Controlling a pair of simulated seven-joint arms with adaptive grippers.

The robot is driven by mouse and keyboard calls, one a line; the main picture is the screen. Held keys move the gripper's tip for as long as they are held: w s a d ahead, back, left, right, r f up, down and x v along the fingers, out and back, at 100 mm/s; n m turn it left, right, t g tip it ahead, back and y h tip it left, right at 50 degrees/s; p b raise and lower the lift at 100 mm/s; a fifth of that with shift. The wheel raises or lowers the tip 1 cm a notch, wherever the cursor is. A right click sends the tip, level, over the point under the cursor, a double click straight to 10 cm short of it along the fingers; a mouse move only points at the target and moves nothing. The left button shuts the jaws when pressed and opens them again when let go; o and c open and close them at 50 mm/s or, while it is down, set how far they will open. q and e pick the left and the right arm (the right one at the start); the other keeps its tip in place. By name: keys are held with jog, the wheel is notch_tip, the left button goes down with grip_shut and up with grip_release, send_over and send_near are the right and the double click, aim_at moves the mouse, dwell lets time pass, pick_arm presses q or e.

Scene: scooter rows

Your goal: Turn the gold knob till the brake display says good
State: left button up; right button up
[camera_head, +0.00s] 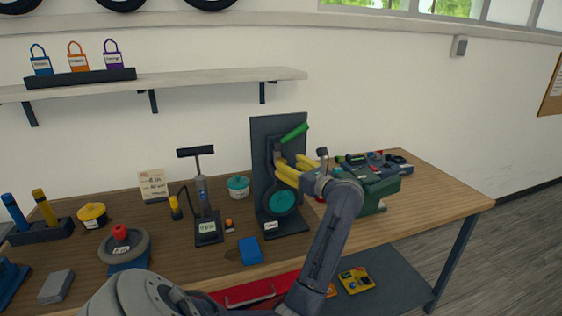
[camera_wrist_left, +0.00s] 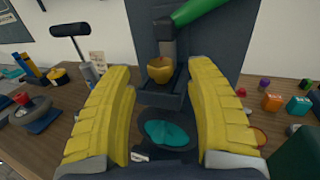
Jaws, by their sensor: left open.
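The brake rig is a dark upright panel (camera_head: 262,135) with a green lever (camera_head: 294,132) and a teal disc (camera_head: 282,202). A small white label or display (camera_head: 271,225) sits at its foot, too small to read. The gold knob (camera_wrist_left: 160,70) is below the lever's root in the left wrist view; in the head view I cannot make it out behind my fingers. My left gripper (camera_wrist_left: 160,82) is open, its yellow fingers either side of the knob with gaps showing. It also shows in front of the panel in the head view (camera_head: 281,170). My right gripper is not in view.
A black pump (camera_head: 204,205) with a lit display stands left of the rig. A teal-lidded pot (camera_head: 238,186) and a blue block (camera_head: 251,250) are close by. A green toolbox (camera_head: 375,190) stands right of my arm. A shelf (camera_head: 200,80) is above.

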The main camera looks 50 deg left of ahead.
aim_at(284, 162)
pick_arm(q)
jog(key=shift+w+a, duration=0.1)
jog(key=shift+a, duration=2.45)
jog(key=shift+c, duration=0.5)
jog(key=c, duration=1.1)
